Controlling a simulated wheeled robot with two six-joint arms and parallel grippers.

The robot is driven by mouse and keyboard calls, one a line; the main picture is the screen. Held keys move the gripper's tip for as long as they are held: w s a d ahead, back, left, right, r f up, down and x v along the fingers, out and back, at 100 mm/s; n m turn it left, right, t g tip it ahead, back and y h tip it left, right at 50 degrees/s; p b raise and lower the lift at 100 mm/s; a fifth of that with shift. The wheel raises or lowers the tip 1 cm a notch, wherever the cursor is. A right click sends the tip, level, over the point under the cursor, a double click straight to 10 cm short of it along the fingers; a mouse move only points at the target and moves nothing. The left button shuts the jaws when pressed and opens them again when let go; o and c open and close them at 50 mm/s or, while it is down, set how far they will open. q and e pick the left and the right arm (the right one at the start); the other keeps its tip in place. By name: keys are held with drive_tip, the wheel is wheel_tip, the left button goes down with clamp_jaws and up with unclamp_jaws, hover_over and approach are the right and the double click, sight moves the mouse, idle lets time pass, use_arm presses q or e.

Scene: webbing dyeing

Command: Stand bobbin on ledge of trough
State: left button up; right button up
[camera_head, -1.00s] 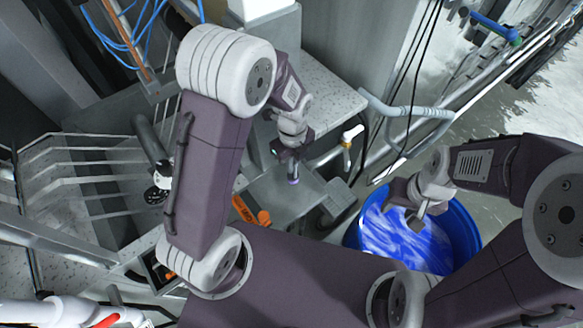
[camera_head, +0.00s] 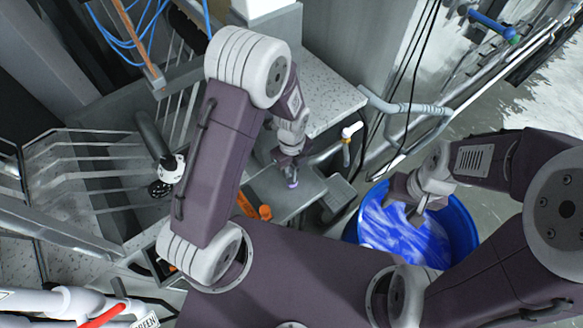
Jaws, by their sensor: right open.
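My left gripper (camera_head: 289,163) points down near the middle of the view. A small bobbin with a purple end (camera_head: 292,184) shows at its fingertips and appears gripped, roughly upright. The fingers hide most of the bobbin. Below it is a flat grey surface (camera_head: 308,190), which looks like part of the trough. I cannot tell whether the bobbin touches it or which edge is the ledge. My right gripper (camera_head: 414,213) is open and empty over a blue tub.
The blue tub (camera_head: 468,225) holds blue-and-white swirled contents at the right. A speckled counter (camera_head: 325,95) stands behind the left gripper. A white-topped tap (camera_head: 350,131) and grey pipe rail (camera_head: 410,108) are to its right. Orange items (camera_head: 265,212) lie near my body.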

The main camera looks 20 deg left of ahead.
use_arm(q)
drive_tip(key=shift+w, duration=0.2)
drive_tip(key=shift+r, duration=0.15)
wheel_tip(320, 180, up, 11)
drive_tip(key=shift+b, duration=1.25)
drive_tip(key=shift+s+r, duration=0.1)
drive_tip(key=shift+r, duration=0.45)
drive_tip(key=s+a+f+n, duration=0.2)
drive_tip(key=s+a+n, duration=0.1)
drive_tip(key=n, duration=1)
drive_tip(key=s+a+f+n+t, duration=0.1)
drive_tip(key=s+n, duration=0.5)
drive_tip(key=n, duration=0.7)
drive_tip(key=shift+a+f, duration=0.45)
drive_tip(key=shift+a, duration=0.75)
